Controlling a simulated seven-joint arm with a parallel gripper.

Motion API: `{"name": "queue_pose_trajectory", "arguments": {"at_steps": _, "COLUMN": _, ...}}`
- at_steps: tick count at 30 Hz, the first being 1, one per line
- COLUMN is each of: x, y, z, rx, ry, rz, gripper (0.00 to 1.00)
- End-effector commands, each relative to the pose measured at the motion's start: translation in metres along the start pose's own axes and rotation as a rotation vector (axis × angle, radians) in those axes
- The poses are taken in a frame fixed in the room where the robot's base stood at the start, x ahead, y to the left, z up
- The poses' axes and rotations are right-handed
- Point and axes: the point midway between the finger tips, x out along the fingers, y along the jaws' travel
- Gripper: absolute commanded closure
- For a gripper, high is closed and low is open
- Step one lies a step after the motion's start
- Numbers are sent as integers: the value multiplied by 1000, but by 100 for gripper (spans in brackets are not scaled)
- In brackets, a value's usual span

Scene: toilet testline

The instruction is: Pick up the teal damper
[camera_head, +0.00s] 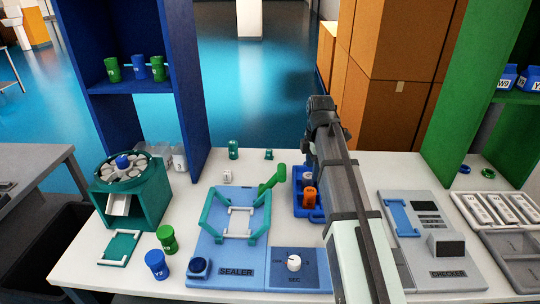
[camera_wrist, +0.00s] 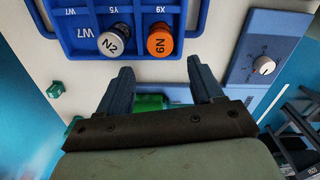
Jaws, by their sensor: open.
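A small teal block-like piece (camera_head: 268,154), which looks like the teal damper, sits on the white table behind the sealer. In the wrist view it appears as a small teal block (camera_wrist: 55,89) left of the fingers, apart from them. My gripper (camera_wrist: 158,72) is open, its fingers spread with nothing clasped between them. In the head view my gripper (camera_head: 309,155) is mostly hidden by my arm, right of the teal piece and near the back of the blue tray.
The blue tray (camera_head: 300,212) holds an orange-capped and a grey-capped bottle. A teal-green cylinder (camera_head: 233,149) stands left of the teal piece. The checker (camera_head: 447,272) is at the right.

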Motion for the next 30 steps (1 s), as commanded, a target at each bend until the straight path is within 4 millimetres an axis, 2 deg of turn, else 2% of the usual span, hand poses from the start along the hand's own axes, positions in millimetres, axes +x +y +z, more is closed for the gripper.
{"name": "queue_pose_trajectory", "arguments": {"at_steps": 8, "x": 0, "y": 1, "z": 0, "rx": 0, "ry": 0, "rz": 0, "gripper": 40}}
{"name": "queue_pose_trajectory", "arguments": {"at_steps": 11, "x": -1, "y": 13, "z": -2, "rx": 9, "ry": 0, "rz": 0, "gripper": 40}}
{"name": "queue_pose_trajectory", "arguments": {"at_steps": 14, "x": -3, "y": 45, "z": -6, "rx": 34, "ry": 0, "rz": -1, "gripper": 40}}
{"name": "queue_pose_trajectory", "arguments": {"at_steps": 17, "x": -6, "y": 97, "z": -16, "rx": 80, "ry": 0, "rz": -2, "gripper": 40}}
{"name": "queue_pose_trajectory", "arguments": {"at_steps": 21, "x": -4, "y": 179, "z": -36, "rx": 161, "ry": 0, "rz": -2, "gripper": 40}}
{"name": "queue_pose_trajectory", "arguments": {"at_steps": 24, "x": -2, "y": 231, "z": -53, "rx": 217, "ry": 0, "rz": -1, "gripper": 40}}
{"name": "queue_pose_trajectory", "arguments": {"at_steps": 27, "x": 3, "y": 275, "z": -69, "rx": 266, "ry": 0, "rz": -2, "gripper": 40}}
{"name": "queue_pose_trajectory", "arguments": {"at_steps": 30, "x": 7, "y": 306, "z": -81, "rx": 304, "ry": 0, "rz": -1, "gripper": 40}}
